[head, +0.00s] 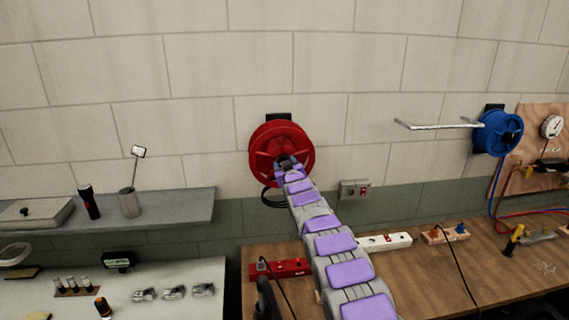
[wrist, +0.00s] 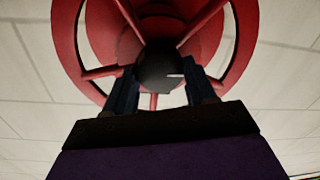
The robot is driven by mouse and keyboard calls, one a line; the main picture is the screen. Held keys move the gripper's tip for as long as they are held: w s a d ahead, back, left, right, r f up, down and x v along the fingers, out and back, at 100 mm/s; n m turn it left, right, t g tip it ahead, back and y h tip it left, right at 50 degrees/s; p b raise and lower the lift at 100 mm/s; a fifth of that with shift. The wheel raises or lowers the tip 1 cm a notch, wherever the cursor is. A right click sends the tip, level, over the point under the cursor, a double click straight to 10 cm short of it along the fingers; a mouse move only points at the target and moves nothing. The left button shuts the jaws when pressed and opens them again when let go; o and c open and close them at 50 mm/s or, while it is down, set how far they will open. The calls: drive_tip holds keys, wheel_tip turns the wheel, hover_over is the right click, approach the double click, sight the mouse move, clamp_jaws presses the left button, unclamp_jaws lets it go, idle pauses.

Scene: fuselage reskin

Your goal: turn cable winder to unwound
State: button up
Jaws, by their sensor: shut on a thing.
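The cable winder is a red spoked reel (head: 263,140) on the wall, straight ahead in the head view. A black cable hangs in a loop below it. In the wrist view the red reel (wrist: 67,40) fills the upper part, with its spokes and a dark round hub or knob (wrist: 160,66) in the middle. My gripper (head: 288,164) reaches the front of the reel. In the wrist view its two fingers (wrist: 161,88) stand on either side of the dark knob and are shut on it. The fingertips are partly lost in shadow.
A blue reel (head: 492,133) with a metal arm (head: 437,126) sticks out from the wall at right. A grey switch box (head: 354,190) is right of my arm. Below are a wooden bench (head: 420,270) with power strips and a grey shelf (head: 165,212) with a torch and cup.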

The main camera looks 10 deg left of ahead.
drive_tip(key=shift+f+m, duration=0.4)
drive_tip(key=shift+m, duration=0.1)
drive_tip(key=o, duration=0.9)
drive_tip(key=shift+w+a+r, duration=0.1)
drive_tip(key=shift+a, duration=0.05)
drive_tip(key=shift+o, duration=0.7)
drive_tip(key=shift+r, duration=0.15)
